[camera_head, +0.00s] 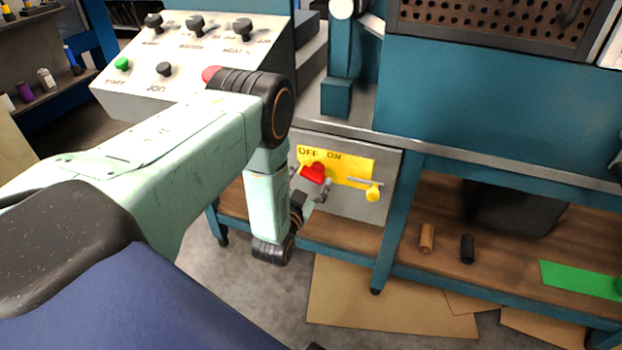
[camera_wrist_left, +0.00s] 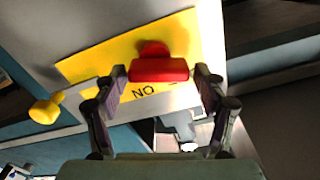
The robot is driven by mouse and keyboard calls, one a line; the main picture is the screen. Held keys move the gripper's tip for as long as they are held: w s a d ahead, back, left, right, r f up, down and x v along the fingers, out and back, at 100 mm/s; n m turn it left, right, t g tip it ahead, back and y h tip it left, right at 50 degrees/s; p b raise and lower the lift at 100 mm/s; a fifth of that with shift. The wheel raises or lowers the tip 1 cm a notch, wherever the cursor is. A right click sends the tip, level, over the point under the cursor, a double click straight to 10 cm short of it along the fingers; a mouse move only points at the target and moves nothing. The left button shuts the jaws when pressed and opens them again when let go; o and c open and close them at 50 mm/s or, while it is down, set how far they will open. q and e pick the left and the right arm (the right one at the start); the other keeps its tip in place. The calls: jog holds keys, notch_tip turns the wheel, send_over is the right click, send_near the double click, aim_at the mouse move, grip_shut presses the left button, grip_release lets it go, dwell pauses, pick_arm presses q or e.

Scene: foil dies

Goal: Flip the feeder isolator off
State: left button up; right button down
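The feeder isolator is a red handle (camera_head: 313,173) on a yellow plate (camera_head: 352,168) marked OFF and ON, on a grey panel below the worktop. My left gripper (camera_head: 310,190) is at the handle. In the left wrist view its two fingers (camera_wrist_left: 162,78) stand apart, one at each end of the red handle (camera_wrist_left: 158,70). I cannot tell whether they touch it. The ON lettering shows upside down there; OFF is mostly hidden. A yellow knob (camera_head: 373,192) on a grey rod sits at the plate's right. My right gripper is not in view.
A sloped control box (camera_head: 140,90) with black, green and red knobs stands above and left of the panel. A blue bench leg (camera_head: 388,235) is just right of it. Brown sheets (camera_head: 380,305) lie on the floor below. A shelf with small cylinders (camera_head: 427,238) is at right.

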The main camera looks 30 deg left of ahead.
pick_arm(q)
jog(key=c, duration=0.8)
jog(key=shift+n+p, duration=0.3)
jog(key=shift+n, duration=1.7)
jog(key=o, duration=1.2)
jog(key=shift+c, duration=0.2)
jog(key=shift+s+f, duration=0.1)
jog(key=v, duration=1.1)
jog(key=shift+s, duration=0.4)
jog(key=shift+w, duration=0.1)
